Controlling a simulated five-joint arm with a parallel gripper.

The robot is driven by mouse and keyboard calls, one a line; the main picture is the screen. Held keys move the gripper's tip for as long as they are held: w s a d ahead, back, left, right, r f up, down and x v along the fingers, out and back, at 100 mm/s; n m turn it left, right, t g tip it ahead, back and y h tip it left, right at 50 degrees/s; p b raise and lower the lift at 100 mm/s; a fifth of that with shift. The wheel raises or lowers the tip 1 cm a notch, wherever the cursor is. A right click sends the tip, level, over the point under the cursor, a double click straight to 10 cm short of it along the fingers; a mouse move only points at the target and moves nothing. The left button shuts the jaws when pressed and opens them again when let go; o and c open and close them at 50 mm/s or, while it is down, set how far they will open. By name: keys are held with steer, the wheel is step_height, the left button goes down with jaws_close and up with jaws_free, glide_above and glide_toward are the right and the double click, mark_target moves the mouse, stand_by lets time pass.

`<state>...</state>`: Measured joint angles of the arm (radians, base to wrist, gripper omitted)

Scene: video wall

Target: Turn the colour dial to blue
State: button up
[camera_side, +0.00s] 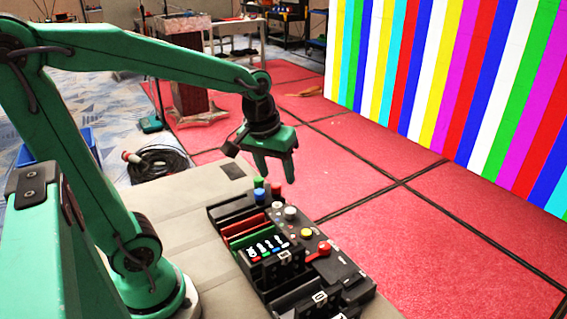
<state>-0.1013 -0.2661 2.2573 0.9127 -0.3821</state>
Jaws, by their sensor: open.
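A dark control panel (222,214) lies on the pale table. I cannot tell for sure which of its small controls is the colour dial, or where it points. At the panel's far end are a green cap (258,182), a blue cap (259,195) and a red cap (276,188). Pale round knobs (290,213), a yellow one (306,233) and a red one (324,248) sit along the right side.
A large video wall (450,85) shows vertical stripes in several colours. The red floor (440,245) with dark seams lies beyond the table (180,205). A coiled black cable (160,163) lies behind the table. A dark lectern (190,100) stands further back.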

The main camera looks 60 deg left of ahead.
mark_target(290, 210)
steer(key=shift+w+a+f+n+g, duration=0.45)
steer(key=shift+w+a+f+n, duration=0.35)
steer(key=shift+w+f, duration=0.45)
steer(key=shift+w+a+f+n+g, duration=0.6)
steer(key=shift+w+f+n, duration=0.4)
steer(key=shift+f, duration=0.5)
steer(key=shift+w+a+f+n+g, duration=0.35)
steer(key=shift+w+a+f+n, duration=0.45)
steer(key=shift+w+f, duration=0.45)
steer(key=shift+s+f, duration=0.15)
steer(key=shift+f, duration=0.15)
steer(key=shift+f, duration=3.7)
steer(key=c, duration=1)
